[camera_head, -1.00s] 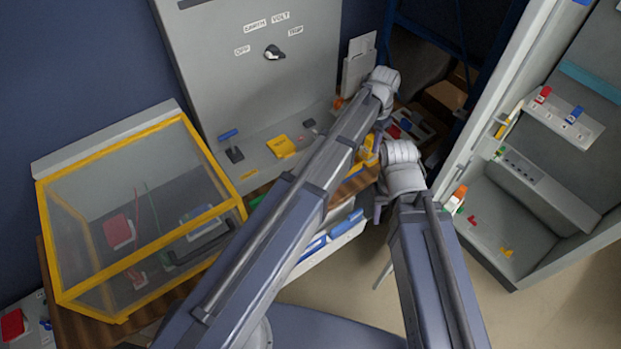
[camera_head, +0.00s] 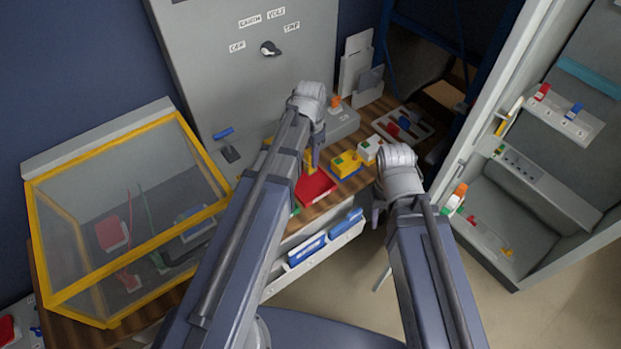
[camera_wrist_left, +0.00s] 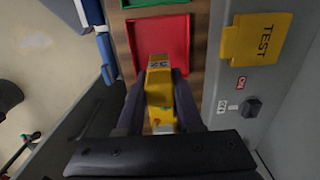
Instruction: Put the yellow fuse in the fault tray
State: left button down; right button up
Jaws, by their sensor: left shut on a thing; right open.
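My left gripper (camera_head: 311,150) is shut on the yellow fuse (camera_wrist_left: 160,92), which sits between the two dark fingers in the left wrist view. In the head view only a small yellow bit of the fuse shows below the gripper, beside the red tray (camera_head: 318,189). The red tray, which looks like the fault tray, is empty where visible, and it also shows in the left wrist view (camera_wrist_left: 176,36). The fuse's far end overlaps the tray's near edge there; its height above it cannot be told. My right gripper (camera_head: 378,212) is open and empty, right of the bench.
A yellow block (camera_head: 345,164) and a white block (camera_head: 368,149) stand right of the red tray. A green tray (camera_wrist_left: 158,2) adjoins it. A grey panel carries a yellow TEST plate (camera_wrist_left: 258,38). A yellow-framed clear case (camera_head: 120,215) stands left; an open cabinet (camera_head: 520,215) stands right.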

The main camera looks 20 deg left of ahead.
aim_at(310, 173)
pick_arm(q)
jog(key=shift+f+b, duration=3.15)
jog(key=shift+f, duration=0.6)
jog(key=shift+f, duration=0.1)
jog(key=shift+f+b, duration=0.2)
jog(key=shift+b, duration=0.1)
jog(key=c, duration=0.6)
grip_release()
jog(key=shift+r, duration=0.1)
jog(key=shift+o, duration=0.2)
jog(key=shift+r, duration=0.1)
notch_tip(310, 173, up, 12)
jog(key=p, duration=1.2)
jog(key=shift+r+p, duration=0.15)
jog(key=shift+p, duration=0.2)
jog(key=s+d+n+y, duration=0.1)
jog(key=s+d+n, duration=0.2)
jog(key=s+d, duration=0.8)
jog(key=s, duration=0.4)
jog(key=shift+d+n, duration=0.15)
jog(key=shift+n, duration=0.25)
